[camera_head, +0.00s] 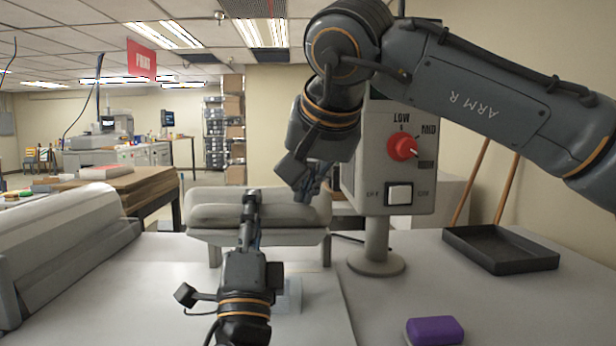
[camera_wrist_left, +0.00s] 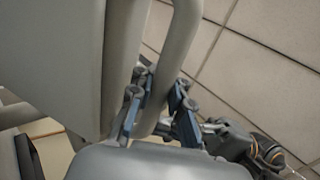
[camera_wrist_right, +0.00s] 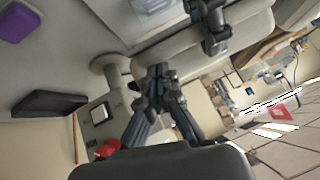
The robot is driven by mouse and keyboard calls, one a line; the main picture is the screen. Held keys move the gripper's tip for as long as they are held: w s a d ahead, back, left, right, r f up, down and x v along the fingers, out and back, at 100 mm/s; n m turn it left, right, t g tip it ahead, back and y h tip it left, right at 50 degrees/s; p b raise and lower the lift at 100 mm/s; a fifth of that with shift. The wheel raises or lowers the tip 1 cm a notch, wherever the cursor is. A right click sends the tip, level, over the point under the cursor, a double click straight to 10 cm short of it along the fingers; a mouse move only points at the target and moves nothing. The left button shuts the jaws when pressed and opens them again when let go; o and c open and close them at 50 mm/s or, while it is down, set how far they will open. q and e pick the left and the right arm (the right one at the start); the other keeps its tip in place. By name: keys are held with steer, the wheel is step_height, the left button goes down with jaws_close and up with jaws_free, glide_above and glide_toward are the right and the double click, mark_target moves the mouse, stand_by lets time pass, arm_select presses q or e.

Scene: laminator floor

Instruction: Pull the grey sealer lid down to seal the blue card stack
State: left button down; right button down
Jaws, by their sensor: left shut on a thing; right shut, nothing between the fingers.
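The grey sealer lid (camera_head: 290,213) is a rounded, padded block at the back of the white work surface, raised on side supports. My left gripper (camera_head: 251,196) reaches its front middle. In the left wrist view its fingers (camera_wrist_left: 158,108) are closed around a grey bar handle (camera_wrist_left: 182,50). My right gripper (camera_head: 306,192) is shut and empty, in front of the lid's right end and beside the control box; its closed fingertips also show in the right wrist view (camera_wrist_right: 158,74). A pale bluish sheet or stack (camera_head: 291,296) lies partly hidden behind my left gripper; I cannot tell whether it is the blue card stack.
A control box (camera_head: 413,190) with a red knob (camera_head: 402,147) and white switch stands on a post right of the lid. A black tray (camera_head: 510,262) and purple block (camera_head: 434,331) lie on the right. A large grey roller machine (camera_head: 70,235) stands left.

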arm_select(q)
steer(key=shift+s, duration=0.1)
arm_select(e)
steer(key=shift+s+f, duration=0.4)
steer(key=shift+f, duration=0.2)
arm_select(q)
steer(key=shift+s+r, duration=0.15)
steer(key=shift+r, duration=0.05)
arm_select(e)
steer(key=shift+s+f, duration=0.25)
steer(key=shift+f, duration=0.2)
arm_select(q)
steer(key=c, duration=1.2)
jaws_free()
steer(key=shift+s+r, duration=0.1)
steer(key=shift+s, duration=0.05)
arm_select(e)
steer(key=shift+s, duration=0.15)
steer(key=shift+r, duration=0.1)
